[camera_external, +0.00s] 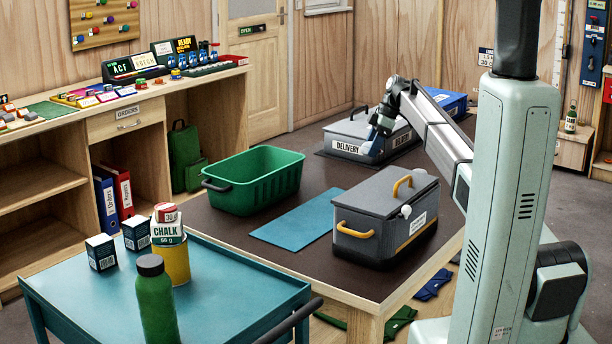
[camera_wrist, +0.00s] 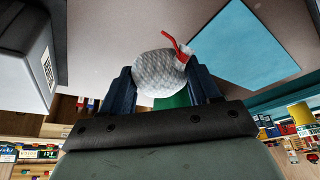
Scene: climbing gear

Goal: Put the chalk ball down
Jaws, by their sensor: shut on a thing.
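The chalk ball (camera_wrist: 158,74) is a white, textured ball with a red cord. It sits between the two dark blue fingers of my gripper (camera_wrist: 162,88) in the wrist view. My gripper (camera_external: 381,127) is shut on it. In the external view the gripper is at the far part of the dark table, by the grey DELIVERY box (camera_external: 345,149). The ball is too small or hidden to make out there. In the wrist view the ball appears held above the table top (camera_wrist: 120,40).
A blue mat (camera_external: 296,216) lies flat and bare on the table and shows in the wrist view (camera_wrist: 248,48). A green crate (camera_external: 255,182) stands left of it, a grey lidded box (camera_external: 372,236) with yellow handles right of it. A teal trolley (camera_external: 225,290) stands in front.

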